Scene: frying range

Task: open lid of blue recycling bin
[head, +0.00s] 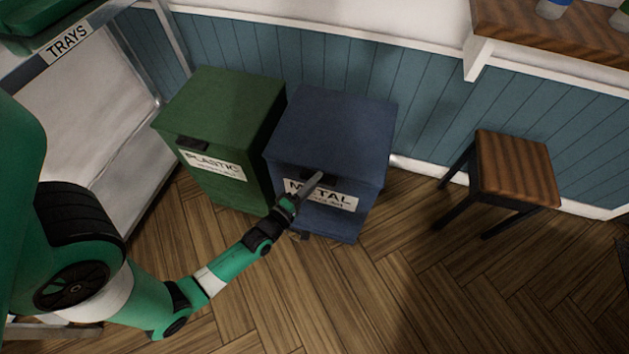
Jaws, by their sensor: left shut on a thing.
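The blue recycling bin (335,125) stands on the floor against the wall, with a white METAL label (335,199) on its front. Its lid looks closed and level. A dark handle (327,177) sits at the lid's front edge, partly hidden behind the gripper. My left gripper (316,181) reaches in from the lower left, in front of the label, with its fingertips at the handle. It is shut on the handle. My right gripper is out of view.
A green bin (222,110) labelled PLASTIC stands close on the left. A stool (515,167) with a wooden seat is to the right. A trays rack (70,42) is at the upper left, and a wooden counter (560,35) at the upper right. The floor in front is clear.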

